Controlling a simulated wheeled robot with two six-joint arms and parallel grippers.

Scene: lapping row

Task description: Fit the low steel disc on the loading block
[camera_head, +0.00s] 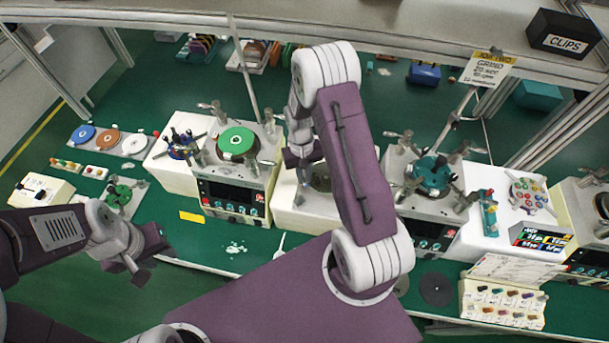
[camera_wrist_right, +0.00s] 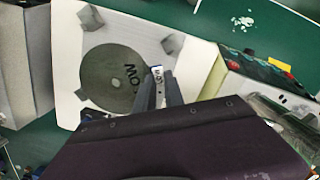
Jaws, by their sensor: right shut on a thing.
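In the right wrist view a round grey disc marked LOW (camera_wrist_right: 112,78) lies over a white block top (camera_wrist_right: 70,62) with grey corner pieces around it. My right gripper (camera_wrist_right: 160,88) is at the disc's right edge, shut on a small upright part with a white label that also appears to read LOW. This part looks like it belongs to the disc. In the head view the disc (camera_head: 321,178) shows partly behind my right arm, on the white machine. Whether it sits flush cannot be told. My left gripper (camera_head: 142,262) hangs empty at the lower left; its jaw opening is unclear.
A machine with a green disc (camera_head: 236,141) stands to the left, and one with a teal fixture (camera_head: 430,174) to the right. A rack of knobs (camera_head: 502,306) stands front right. A shelf edge (camera_head: 400,46) crosses behind.

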